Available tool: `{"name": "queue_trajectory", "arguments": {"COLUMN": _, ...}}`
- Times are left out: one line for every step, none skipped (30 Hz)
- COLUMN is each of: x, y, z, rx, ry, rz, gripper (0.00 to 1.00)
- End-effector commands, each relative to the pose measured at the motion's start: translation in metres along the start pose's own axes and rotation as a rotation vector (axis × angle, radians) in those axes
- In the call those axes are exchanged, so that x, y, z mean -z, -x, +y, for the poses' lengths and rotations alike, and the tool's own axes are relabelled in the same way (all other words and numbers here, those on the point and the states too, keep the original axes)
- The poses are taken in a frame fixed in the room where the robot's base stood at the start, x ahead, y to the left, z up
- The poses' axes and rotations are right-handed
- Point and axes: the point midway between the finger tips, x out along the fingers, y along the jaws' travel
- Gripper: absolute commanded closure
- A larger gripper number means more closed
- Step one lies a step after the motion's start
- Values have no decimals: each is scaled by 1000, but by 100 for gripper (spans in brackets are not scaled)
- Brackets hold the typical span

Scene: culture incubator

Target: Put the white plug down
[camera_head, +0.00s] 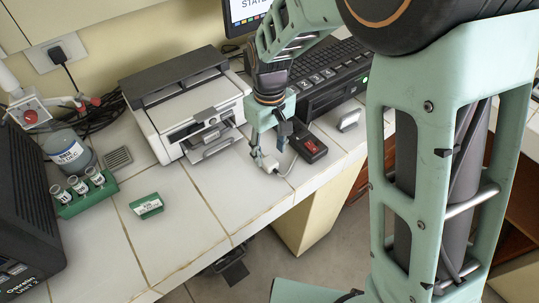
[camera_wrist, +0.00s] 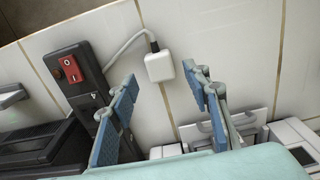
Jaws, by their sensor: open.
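The white plug (camera_wrist: 159,67) lies on the white tiled bench, with a thin light cable running from it towards the black switch box (camera_wrist: 78,72) with a red rocker switch. In the head view the plug (camera_head: 269,165) is near the bench's front edge, beside the switch box (camera_head: 310,147). My gripper (camera_wrist: 161,80) is open, with its two blue-padded fingers apart and the plug seen between and just beyond their tips. In the head view my gripper (camera_head: 268,147) points down just over the plug. I cannot tell whether a finger touches it.
A white printer-like machine (camera_head: 190,103) stands close to the left of my gripper, and a black keyed unit (camera_head: 325,80) stands behind. A green rack of vials (camera_head: 86,192) and a small green box (camera_head: 146,206) are further left. Bare tiles (camera_head: 195,235) lie in front.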

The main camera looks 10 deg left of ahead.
Motion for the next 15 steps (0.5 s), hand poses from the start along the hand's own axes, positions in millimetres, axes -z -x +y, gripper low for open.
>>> {"name": "queue_trajectory", "arguments": {"x": 2, "y": 14, "z": 0, "rx": -1, "ry": 0, "rz": 6, "gripper": 56}}
{"name": "queue_trajectory", "arguments": {"x": 2, "y": 22, "z": 0, "rx": 0, "ry": 0, "rz": 6, "gripper": 56}}
{"name": "queue_trajectory", "arguments": {"x": 1, "y": 31, "z": 0, "rx": 0, "ry": 0, "rz": 5, "gripper": 56}}
{"name": "queue_trajectory", "arguments": {"x": 1, "y": 38, "z": 0, "rx": -1, "ry": -1, "rz": 6, "gripper": 56}}
{"name": "queue_trajectory", "arguments": {"x": 1, "y": 44, "z": 0, "rx": -1, "ry": -1, "rz": 4, "gripper": 56}}
{"name": "queue_trajectory", "arguments": {"x": 1, "y": 52, "z": 1, "rx": -1, "ry": -1, "rz": 5, "gripper": 56}}
{"name": "queue_trajectory", "arguments": {"x": 1, "y": 58, "z": 1, "rx": -1, "ry": -1, "rz": 4, "gripper": 56}}
{"name": "queue_trajectory", "arguments": {"x": 1, "y": 63, "z": 1, "rx": -1, "ry": -1, "rz": 3, "gripper": 56}}
{"name": "queue_trajectory", "arguments": {"x": 1, "y": 69, "z": 0, "rx": -1, "ry": -1, "rz": 3, "gripper": 56}}
{"name": "queue_trajectory", "arguments": {"x": 1, "y": 74, "z": 0, "rx": -1, "ry": -1, "rz": 3, "gripper": 56}}
{"name": "queue_trajectory", "arguments": {"x": 1, "y": 77, "z": 0, "rx": 0, "ry": -1, "rz": 2, "gripper": 56}}
{"name": "queue_trajectory", "arguments": {"x": 1, "y": 81, "z": 0, "rx": 0, "ry": 0, "rz": 2, "gripper": 56}}
{"name": "queue_trajectory", "arguments": {"x": 0, "y": 84, "z": 0, "rx": 0, "ry": 0, "rz": 1, "gripper": 56}}
{"name": "queue_trajectory", "arguments": {"x": 0, "y": 86, "z": 0, "rx": 0, "ry": 0, "rz": 0, "gripper": 56}}
{"name": "queue_trajectory", "arguments": {"x": 0, "y": 88, "z": 0, "rx": 0, "ry": 0, "rz": 0, "gripper": 56}}
